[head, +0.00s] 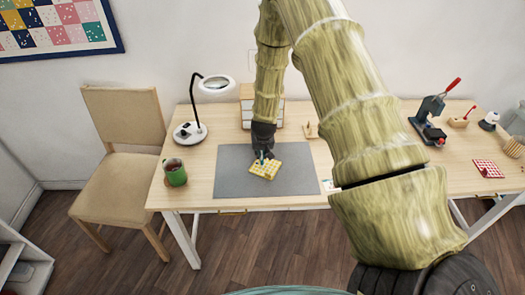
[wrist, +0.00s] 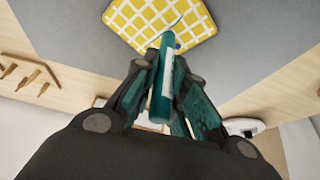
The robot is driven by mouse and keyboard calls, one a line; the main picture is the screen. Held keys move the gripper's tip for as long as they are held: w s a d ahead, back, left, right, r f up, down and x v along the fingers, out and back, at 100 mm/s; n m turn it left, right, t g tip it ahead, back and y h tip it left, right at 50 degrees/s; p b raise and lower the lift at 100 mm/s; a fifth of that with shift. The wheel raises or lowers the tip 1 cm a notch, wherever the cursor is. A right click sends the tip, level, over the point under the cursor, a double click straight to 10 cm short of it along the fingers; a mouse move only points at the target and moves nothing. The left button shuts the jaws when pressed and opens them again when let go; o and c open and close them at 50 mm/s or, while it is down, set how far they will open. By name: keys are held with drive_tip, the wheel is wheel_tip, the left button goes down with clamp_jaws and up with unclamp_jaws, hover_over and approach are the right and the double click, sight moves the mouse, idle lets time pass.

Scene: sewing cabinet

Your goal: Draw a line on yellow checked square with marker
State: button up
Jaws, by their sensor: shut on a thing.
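The yellow checked square (head: 271,172) lies on a grey mat (head: 235,180) on the table, turned a little from the mat's edges. In the wrist view the square (wrist: 140,22) is at the top centre. My gripper (head: 262,152) is over the square's upper left part, pointing down. My gripper (wrist: 160,75) is shut on a teal marker (wrist: 162,85) with a pale label. The marker's tip end is over the square. I cannot tell whether the tip touches the square.
A small drawer box (head: 247,98) is at the back. A press (head: 430,120) and a red checked square (head: 487,168) are at the right. The mat around the square is clear.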

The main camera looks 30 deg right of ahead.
drive_tip(key=shift+s+a, duration=0.3)
drive_tip(key=shift+a, duration=0.25)
drive_tip(key=shift+s+a, duration=0.25)
drive_tip(key=shift+a, duration=0.25)
idle(1.6)
drive_tip(key=shift+r+p, duration=0.3)
drive_tip(key=shift+p, duration=0.05)
idle(0.9)
drive_tip(key=shift+r+p, duration=1.35)
drive_tip(key=shift+r, duration=0.85)
